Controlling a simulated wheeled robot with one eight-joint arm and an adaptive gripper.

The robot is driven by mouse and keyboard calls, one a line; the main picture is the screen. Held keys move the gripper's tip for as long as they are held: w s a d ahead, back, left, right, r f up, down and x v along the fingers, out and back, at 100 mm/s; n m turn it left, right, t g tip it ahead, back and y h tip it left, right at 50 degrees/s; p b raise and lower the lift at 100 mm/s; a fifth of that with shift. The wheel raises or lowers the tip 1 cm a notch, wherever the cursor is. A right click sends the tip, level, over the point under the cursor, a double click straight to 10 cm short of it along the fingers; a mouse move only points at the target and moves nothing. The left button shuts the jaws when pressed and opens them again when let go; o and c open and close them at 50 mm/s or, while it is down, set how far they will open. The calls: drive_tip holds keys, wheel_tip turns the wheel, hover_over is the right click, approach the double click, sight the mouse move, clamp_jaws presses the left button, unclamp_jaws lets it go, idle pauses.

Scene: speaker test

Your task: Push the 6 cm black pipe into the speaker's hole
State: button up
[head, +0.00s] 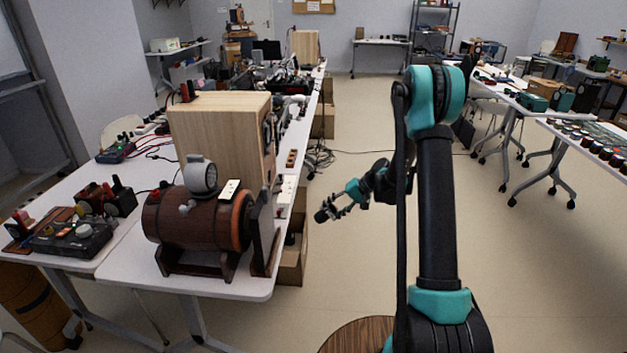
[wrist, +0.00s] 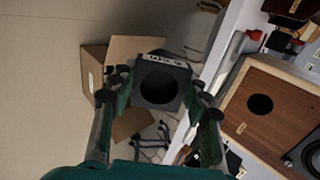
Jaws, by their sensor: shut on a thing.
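The speaker is a pale wooden box (head: 205,135) on the left table, its front turned to the right and seen edge-on. The wrist view shows its brown front (wrist: 235,115) at the right, with a round dark hole (wrist: 260,104) and part of a cone (wrist: 312,152). My gripper (head: 338,206) is out over the aisle, right of the table and apart from the speaker. In the wrist view its fingers are shut on a black squarish piece with a round opening and a pale label, apparently the black pipe (wrist: 181,80). In the head view it is a small dark shape (head: 322,215).
A brown barrel-shaped device (head: 190,220) stands in front of the speaker near the table's front edge. An open cardboard box (head: 291,262) is on the floor beside the white table (head: 235,284). Cables lie on the floor behind. The aisle floor is mostly clear.

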drive_tip(key=w+a+r+y, duration=0.6)
drive_tip(key=a+r+y, duration=0.1)
drive_tip(key=r+y, duration=0.25)
drive_tip(key=shift+h, duration=0.25)
drive_tip(key=shift+s+a+r, duration=0.1)
drive_tip(key=shift+a, duration=2.05)
drive_tip(key=shift+s+a+r, duration=0.1)
drive_tip(key=shift+a, duration=2)
drive_tip(key=shift+w+a, duration=0.1)
drive_tip(key=shift+a, duration=2.7)
drive_tip(key=o, duration=1.4)
drive_tip(key=shift+c, duration=0.2)
